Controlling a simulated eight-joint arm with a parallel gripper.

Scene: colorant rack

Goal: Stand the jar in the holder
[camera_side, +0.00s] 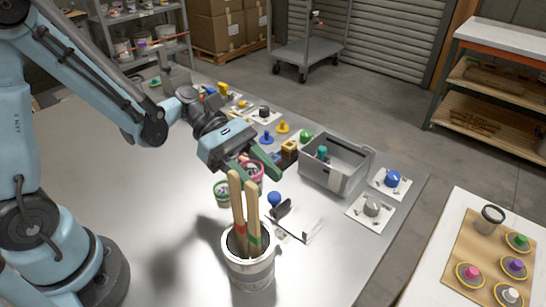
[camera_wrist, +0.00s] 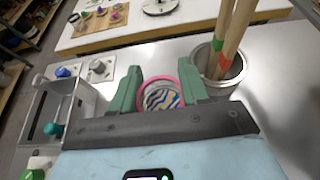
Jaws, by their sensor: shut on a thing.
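My gripper (camera_side: 254,168) has green fingers and is shut on a jar with a pink rim (camera_wrist: 161,94). In the wrist view the jar sits between the fingers (camera_wrist: 159,92), showing blue, orange and white stripes inside its rim. In the side view the fingers partly hide the jar (camera_side: 250,171); I cannot tell whether it touches the table. A dark-rimmed cup-like holder (camera_side: 489,219) stands on a wooden board on the right-hand table and looks empty. I cannot tell for sure that it is the task's holder.
A metal can (camera_side: 249,270) with tall wooden sticks stands close in front of my gripper. A grey bin (camera_side: 345,178) and white plates with knobs (camera_side: 371,210) are to the right. Front left table is clear.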

